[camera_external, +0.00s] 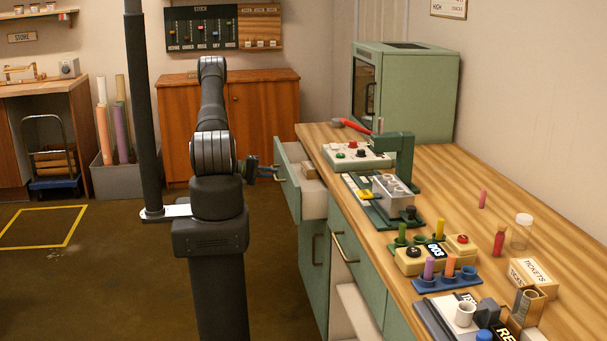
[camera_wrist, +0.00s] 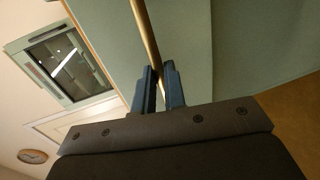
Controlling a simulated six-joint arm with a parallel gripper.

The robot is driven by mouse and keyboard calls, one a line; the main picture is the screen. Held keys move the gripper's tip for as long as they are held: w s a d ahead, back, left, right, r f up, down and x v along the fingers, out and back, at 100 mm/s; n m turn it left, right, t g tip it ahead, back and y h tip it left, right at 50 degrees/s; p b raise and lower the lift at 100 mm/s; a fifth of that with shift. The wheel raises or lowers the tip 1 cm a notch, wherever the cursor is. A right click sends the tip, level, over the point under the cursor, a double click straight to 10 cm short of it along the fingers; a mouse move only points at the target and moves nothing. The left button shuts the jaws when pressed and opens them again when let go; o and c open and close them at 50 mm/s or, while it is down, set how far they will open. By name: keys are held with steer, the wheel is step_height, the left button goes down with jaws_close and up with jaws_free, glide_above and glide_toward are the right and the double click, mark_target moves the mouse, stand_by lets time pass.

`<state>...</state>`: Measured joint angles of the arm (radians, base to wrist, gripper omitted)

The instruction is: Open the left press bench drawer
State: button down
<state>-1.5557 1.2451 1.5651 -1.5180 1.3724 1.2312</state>
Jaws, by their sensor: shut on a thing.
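The press bench drawer (camera_external: 287,185) at the bench's far left end is pale green and stands pulled out. Its light interior shows, with a small wooden item (camera_external: 310,170) inside. My gripper (camera_external: 266,173) is at the front of this drawer, at its handle (camera_external: 280,174). In the wrist view, my gripper's blue fingers (camera_wrist: 160,78) are closed around the brass bar handle (camera_wrist: 146,30), which runs up in front of the green drawer front (camera_wrist: 185,30). The part of the handle behind the fingers is hidden.
The wooden bench top (camera_external: 460,215) holds a green press (camera_external: 400,165), a button panel (camera_external: 357,154), pigment tubes and a green oven (camera_external: 415,90). Another brass handle (camera_external: 341,248) is nearer the camera. Open floor (camera_external: 110,280) lies left of my arm.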

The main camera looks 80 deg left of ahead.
steer(key=f+v, duration=0.2)
steer(key=v, duration=0.8)
steer(key=s+f+v, duration=0.1)
steer(key=f+v, duration=0.1)
steer(key=v, duration=0.8)
steer(key=shift+f, duration=0.1)
steer(key=c, duration=1.5)
jaws_free()
steer(key=v, duration=1.7)
steer(key=shift+s, duration=0.25)
steer(key=shift+w, duration=0.1)
steer(key=x, duration=1.7)
steer(key=shift+w, duration=0.2)
steer(key=shift+s, duration=0.15)
